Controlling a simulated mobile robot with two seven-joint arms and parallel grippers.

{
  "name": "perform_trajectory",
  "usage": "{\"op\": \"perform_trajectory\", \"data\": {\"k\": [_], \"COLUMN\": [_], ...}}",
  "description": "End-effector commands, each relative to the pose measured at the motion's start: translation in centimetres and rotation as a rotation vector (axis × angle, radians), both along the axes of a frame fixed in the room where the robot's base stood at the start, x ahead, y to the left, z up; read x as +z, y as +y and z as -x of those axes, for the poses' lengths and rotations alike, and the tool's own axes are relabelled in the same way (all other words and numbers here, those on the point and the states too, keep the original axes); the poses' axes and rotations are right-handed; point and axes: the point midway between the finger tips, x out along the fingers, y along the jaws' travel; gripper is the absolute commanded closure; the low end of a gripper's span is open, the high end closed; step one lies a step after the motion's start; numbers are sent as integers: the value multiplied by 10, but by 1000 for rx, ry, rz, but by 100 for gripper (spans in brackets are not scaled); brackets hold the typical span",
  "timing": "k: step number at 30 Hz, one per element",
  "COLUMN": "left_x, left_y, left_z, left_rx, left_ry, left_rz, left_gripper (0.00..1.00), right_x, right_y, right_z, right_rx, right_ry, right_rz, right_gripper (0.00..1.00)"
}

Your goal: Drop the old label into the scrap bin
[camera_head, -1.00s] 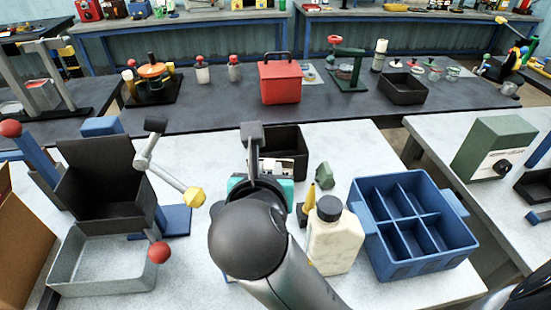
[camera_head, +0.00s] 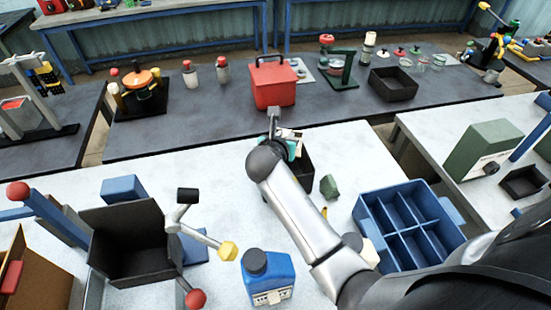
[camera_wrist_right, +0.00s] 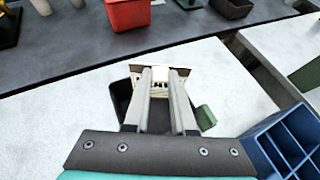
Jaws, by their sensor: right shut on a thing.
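The old label, a small pale printed piece (camera_wrist_right: 140,68), is pinched between the two grey fingers of my right gripper (camera_wrist_right: 160,75). In the head view my right gripper (camera_head: 286,140) is at the far edge of the near table, and the label (camera_head: 294,133) shows at its tips. A small black open bin (camera_head: 307,173), which looks like the scrap bin, is partly hidden behind my arm. In the wrist view the bin (camera_wrist_right: 120,98) lies below the fingers, and the label appears above its far side. My left gripper is not in view.
A blue bottle (camera_head: 267,277) stands near the front. A blue divided crate (camera_head: 375,212) stands right of my arm, with a green lump (camera_head: 328,186) nearby. A dark hopper device (camera_head: 130,240) is at left. A red box (camera_head: 273,84) sits on the far table.

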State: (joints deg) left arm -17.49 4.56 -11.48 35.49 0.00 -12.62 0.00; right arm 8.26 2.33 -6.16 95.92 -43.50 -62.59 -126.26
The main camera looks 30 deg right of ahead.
Motion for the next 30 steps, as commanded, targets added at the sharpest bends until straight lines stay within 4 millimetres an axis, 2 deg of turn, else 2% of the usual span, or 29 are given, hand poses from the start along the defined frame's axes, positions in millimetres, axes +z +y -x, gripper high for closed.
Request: {"op": "perform_trajectory", "data": {"k": [1,3,10,30], "left_x": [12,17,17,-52], "left_y": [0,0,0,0], "left_z": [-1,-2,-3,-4], "left_rx": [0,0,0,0], "left_ry": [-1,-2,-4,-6], "left_rz": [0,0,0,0], "left_gripper": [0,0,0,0], "right_x": [2,-1,-11,-60], "right_y": [-6,-12,-19,-18], "right_z": [-1,-2,-3,-3], "right_rx": [-8,-14,-21,-20], "right_ry": [4,3,-1,-2], "right_rz": [0,0,0,0], "right_gripper": [100,100,100,100]}}
